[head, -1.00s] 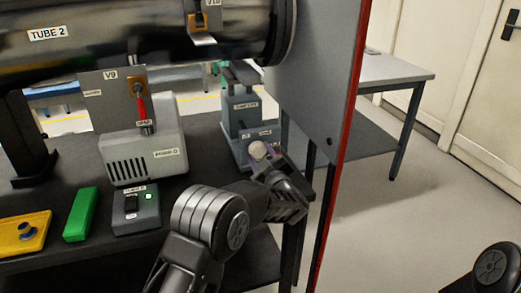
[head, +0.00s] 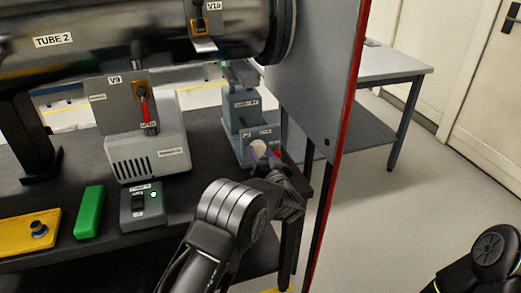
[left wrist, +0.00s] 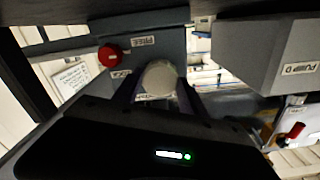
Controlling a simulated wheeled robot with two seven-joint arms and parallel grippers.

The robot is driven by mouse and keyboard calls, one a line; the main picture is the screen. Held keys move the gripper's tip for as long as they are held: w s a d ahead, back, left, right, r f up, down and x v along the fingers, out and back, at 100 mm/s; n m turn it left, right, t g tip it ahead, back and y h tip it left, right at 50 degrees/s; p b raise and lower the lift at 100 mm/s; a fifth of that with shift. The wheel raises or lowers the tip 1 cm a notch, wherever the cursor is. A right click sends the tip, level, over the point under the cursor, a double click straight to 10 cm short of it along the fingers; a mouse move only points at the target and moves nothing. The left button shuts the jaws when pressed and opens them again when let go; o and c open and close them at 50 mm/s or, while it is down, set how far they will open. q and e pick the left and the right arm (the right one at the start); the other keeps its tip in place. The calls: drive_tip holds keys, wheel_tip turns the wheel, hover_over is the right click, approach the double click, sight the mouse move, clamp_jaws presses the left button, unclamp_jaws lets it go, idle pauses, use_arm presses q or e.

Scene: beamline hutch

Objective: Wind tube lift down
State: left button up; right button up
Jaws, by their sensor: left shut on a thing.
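The tube lift (head: 242,108) is a blue-grey stand on the dark bench, below the right end of the tube. A pale round knob (head: 259,149) is on its lower front box and also shows in the left wrist view (left wrist: 158,78). My left gripper (head: 263,156) is shut on this knob; its fingers lie on either side of it in the left wrist view. A red knob (left wrist: 110,54) sits beside it, near a label reading FREE (left wrist: 144,41). A second label there is partly hidden by a finger. My right gripper is out of view.
The large metal tube (head: 120,38) runs overhead. Pump box (head: 152,150), switch box with green light (head: 143,207), green block (head: 89,211) and yellow box (head: 28,232) stand to the left. A red-edged grey panel (head: 318,80) stands close on the right.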

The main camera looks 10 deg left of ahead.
use_arm(q)
drive_tip(key=m+p, duration=0.2)
drive_tip(key=m, duration=0.3)
drive_tip(key=shift+m, duration=0.3)
drive_tip(key=m+p, duration=0.1)
drive_tip(key=m, duration=0.4)
drive_tip(key=shift+f, duration=0.1)
drive_tip(key=shift+p, duration=0.3)
drive_tip(key=o, duration=1.3)
drive_tip(key=shift+o, duration=0.2)
drive_tip(key=v, duration=0.8)
drive_tip(key=shift+a, duration=0.1)
